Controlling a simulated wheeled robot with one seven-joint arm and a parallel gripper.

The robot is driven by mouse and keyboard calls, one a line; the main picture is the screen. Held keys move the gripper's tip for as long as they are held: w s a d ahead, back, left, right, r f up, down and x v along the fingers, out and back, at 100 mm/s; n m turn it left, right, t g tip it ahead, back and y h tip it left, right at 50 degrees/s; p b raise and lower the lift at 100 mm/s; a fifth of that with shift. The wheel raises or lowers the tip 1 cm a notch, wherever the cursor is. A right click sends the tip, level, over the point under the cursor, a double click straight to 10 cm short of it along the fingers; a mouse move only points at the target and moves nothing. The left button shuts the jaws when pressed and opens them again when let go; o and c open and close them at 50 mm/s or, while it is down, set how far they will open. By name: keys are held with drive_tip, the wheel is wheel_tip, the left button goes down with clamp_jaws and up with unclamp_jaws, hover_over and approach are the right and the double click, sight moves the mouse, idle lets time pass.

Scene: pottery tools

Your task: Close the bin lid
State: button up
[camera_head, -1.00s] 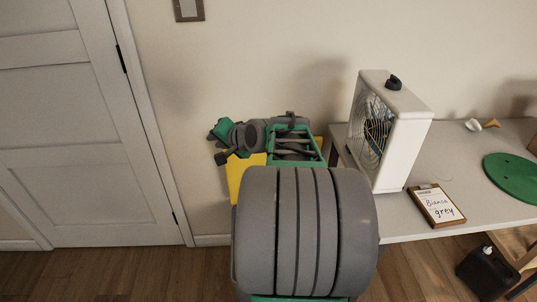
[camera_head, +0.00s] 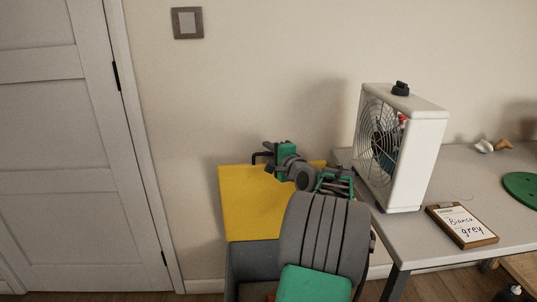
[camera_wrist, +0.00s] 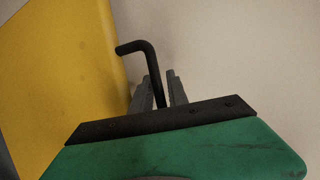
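The bin has a grey body (camera_head: 252,262) and a yellow lid (camera_head: 250,200) that stands raised and open near the wall. A black bent handle (camera_head: 258,156) shows at the lid's top edge. In the wrist view the yellow lid (camera_wrist: 60,80) fills the left, and the handle (camera_wrist: 150,62) juts out beside its edge and bends downward. My gripper (camera_wrist: 160,80) has its two grey fingers on either side of the handle's bar, with a small gap visible between the tips. Whether they touch it I cannot tell. In the head view my arm hides part of the bin.
A grey table (camera_head: 400,235) stands to the right with a white fan (camera_head: 405,150), a clipboard (camera_head: 462,225) and a green disc (camera_head: 522,188). A white door (camera_head: 60,150) is at the left, and the wall is close behind the bin.

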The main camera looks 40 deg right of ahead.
drive_tip(key=shift+c, duration=0.6)
clamp_jaws()
idle(0.8)
